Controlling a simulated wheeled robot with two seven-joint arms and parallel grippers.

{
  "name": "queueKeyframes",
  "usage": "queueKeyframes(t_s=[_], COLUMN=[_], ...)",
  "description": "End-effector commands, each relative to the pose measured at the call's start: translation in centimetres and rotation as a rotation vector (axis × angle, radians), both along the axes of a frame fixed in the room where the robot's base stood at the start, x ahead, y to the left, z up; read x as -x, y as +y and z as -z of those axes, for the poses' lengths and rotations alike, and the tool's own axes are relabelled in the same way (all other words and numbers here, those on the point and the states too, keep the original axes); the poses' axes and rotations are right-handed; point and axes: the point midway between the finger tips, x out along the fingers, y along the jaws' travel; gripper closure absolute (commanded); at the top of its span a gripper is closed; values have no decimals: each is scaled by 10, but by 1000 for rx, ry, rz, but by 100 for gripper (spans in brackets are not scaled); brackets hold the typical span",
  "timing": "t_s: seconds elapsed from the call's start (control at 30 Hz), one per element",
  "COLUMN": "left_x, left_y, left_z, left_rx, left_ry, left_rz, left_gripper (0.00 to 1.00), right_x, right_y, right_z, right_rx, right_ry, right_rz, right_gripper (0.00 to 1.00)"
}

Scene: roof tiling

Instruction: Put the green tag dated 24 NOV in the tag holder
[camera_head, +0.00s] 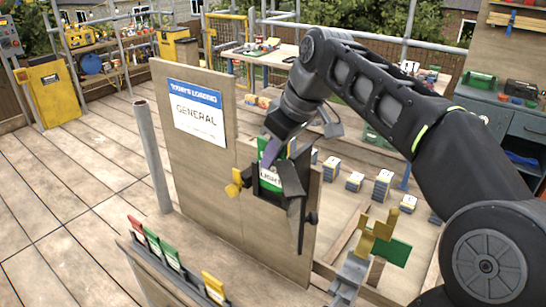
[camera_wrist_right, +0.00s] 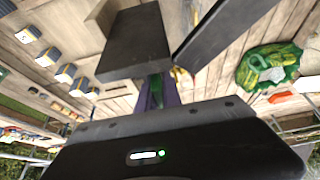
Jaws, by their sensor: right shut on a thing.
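My right gripper (camera_head: 268,158) comes down from the upper right and is shut on a green tag (camera_head: 270,182) at the upright board. The tag has a white lower part with dark lettering that looks like "LIGHT"; I cannot read a date on it. The tag is at the dark tag holder (camera_head: 266,195) on the board, but I cannot tell how deep it sits. In the right wrist view, a green strip of the tag (camera_wrist_right: 156,92) shows between my purple fingers, with dark flat parts beyond it.
The board (camera_head: 222,172) carries a "GENERAL" sign (camera_head: 198,112) and a yellow knob (camera_head: 235,183) beside the holder. A rack (camera_head: 175,262) at the lower left holds red, green and yellow tags. A grey post (camera_head: 152,155) stands left of the board. Small stacks (camera_head: 382,184) lie behind it.

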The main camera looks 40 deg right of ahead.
Motion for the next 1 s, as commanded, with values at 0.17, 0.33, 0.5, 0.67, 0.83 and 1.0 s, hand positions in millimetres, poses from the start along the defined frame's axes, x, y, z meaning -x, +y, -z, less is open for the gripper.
queueKeyframes(t_s=[0.17,0.33,0.5,0.67,0.83,1.0], left_x=[0,0,0,0,0,0], left_y=[0,0,0,0,0,0], left_z=[5,6,6,6,6,7], left_rx=[1,1,0,0,0,0], left_ry=[0,0,-1,-1,0,0], left_rz=[0,0,0,0,0,0], left_gripper=[100,100,100,100,100,100], right_x=[6,6,6,6,6,7], right_y=[0,-1,-1,-2,-2,-2], right_z=[26,27,27,27,28,26], right_rx=[-16,-15,-13,-13,-12,-10], right_ry=[59,60,62,62,62,61], right_rz=[4,6,7,6,5,3], right_gripper=[100,100,82,69,65,65])
